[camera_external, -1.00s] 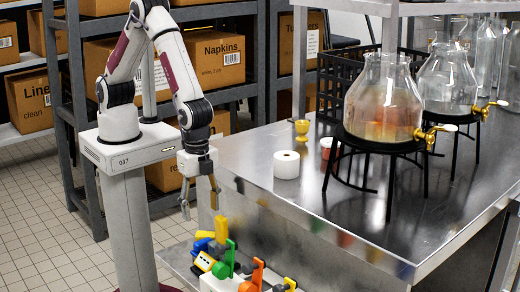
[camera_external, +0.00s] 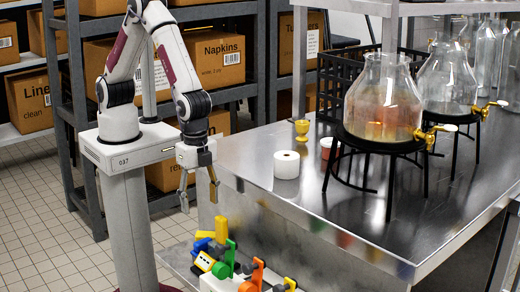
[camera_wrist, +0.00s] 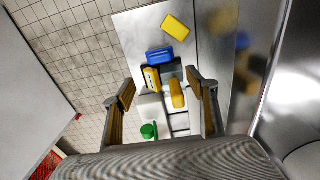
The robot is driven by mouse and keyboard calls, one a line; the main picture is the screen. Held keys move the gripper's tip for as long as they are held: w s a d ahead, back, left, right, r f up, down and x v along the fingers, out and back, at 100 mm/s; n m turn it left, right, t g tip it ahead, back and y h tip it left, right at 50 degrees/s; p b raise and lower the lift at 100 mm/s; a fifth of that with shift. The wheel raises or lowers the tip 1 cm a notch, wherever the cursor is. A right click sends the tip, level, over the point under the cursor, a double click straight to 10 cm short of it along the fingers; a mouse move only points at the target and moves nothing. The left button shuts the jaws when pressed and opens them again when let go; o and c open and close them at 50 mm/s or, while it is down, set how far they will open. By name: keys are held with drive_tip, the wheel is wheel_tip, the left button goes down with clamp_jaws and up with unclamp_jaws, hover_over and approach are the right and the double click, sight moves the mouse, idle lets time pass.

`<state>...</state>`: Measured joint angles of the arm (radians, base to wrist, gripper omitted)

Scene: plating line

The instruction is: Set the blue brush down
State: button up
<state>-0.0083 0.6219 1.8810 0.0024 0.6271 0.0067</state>
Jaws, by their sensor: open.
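My gripper (camera_external: 199,206) hangs in the air off the left end of the steel table, fingers pointing down, open and empty. It also shows in the wrist view (camera_wrist: 161,100), its two fingers well apart. A blue thing (camera_external: 202,245), probably the blue brush, is below the gripper in the low cluster of coloured items. In the wrist view the blue thing (camera_wrist: 159,55) lies beyond the fingertips, touching neither finger. Its bristles cannot be made out. It is beside a yellow-and-black item (camera_external: 205,262) and near a yellow block (camera_external: 221,229).
A green item (camera_external: 231,255) and an orange item (camera_external: 257,274) stand in the same cluster. The cluster is on a low steel surface (camera_wrist: 140,25).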

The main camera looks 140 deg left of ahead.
drive_tip(key=s+r+t, duration=0.2)
drive_tip(key=s+r, duration=0.6)
drive_tip(key=r, duration=0.5)
drive_tip(key=s+r+t, duration=0.2)
drive_tip(key=s+r, duration=0.7)
drive_tip(key=r, duration=0.3)
drive_tip(key=s+r+t, duration=0.1)
drive_tip(key=s+r, duration=0.1)
drive_tip(key=s, duration=0.8)
drive_tip(key=shift+d+r, duration=0.15)
drive_tip(key=shift+d, duration=0.05)
drive_tip(key=shift+s, duration=0.1)
drive_tip(key=shift+o, duration=0.7)
